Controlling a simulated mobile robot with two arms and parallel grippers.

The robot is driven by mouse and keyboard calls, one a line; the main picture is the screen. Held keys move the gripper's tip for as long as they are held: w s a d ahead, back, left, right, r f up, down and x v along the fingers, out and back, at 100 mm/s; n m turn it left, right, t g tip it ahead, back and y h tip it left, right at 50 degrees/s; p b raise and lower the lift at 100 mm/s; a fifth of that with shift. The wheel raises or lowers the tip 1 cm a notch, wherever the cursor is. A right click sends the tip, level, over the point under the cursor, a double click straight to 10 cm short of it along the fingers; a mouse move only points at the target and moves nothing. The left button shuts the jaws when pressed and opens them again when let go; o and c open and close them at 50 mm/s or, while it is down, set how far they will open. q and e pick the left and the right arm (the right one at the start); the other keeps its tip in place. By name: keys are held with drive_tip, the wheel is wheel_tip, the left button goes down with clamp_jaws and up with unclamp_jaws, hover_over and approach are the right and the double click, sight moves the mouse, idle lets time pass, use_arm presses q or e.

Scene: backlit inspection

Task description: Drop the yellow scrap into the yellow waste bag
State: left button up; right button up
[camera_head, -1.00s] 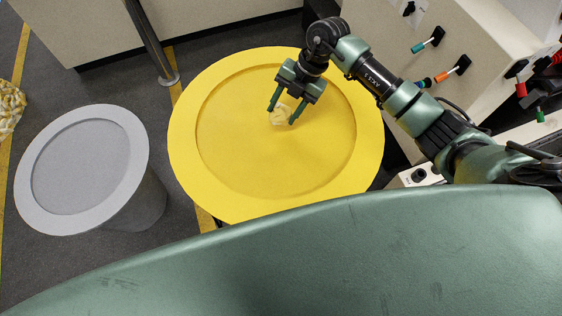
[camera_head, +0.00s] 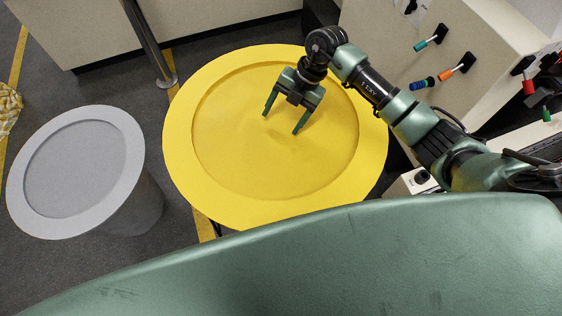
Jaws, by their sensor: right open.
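The yellow waste bag appears as a large round yellow shape with a wide flat rim (camera_head: 182,140) and a sunken yellow middle. My right gripper (camera_head: 282,122) is over that middle, with its two fingers spread wide and nothing between them. The yellow scrap does not show in the current view, and I cannot tell where it lies. My left gripper is not in view.
A grey round container (camera_head: 135,140) with a wide rim stands to the left. A metal post (camera_head: 150,45) rises behind. A beige panel (camera_head: 400,50) with coloured handles is at the upper right. A yellow-and-white patterned thing (camera_head: 8,108) is cut off at the left edge.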

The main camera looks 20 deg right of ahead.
drive_tip(key=b+v, duration=0.2)
drive_tip(key=v, duration=0.6)
drive_tip(key=shift+s+f, duration=0.15)
drive_tip(key=shift+f, duration=0.05)
idle(0.3)
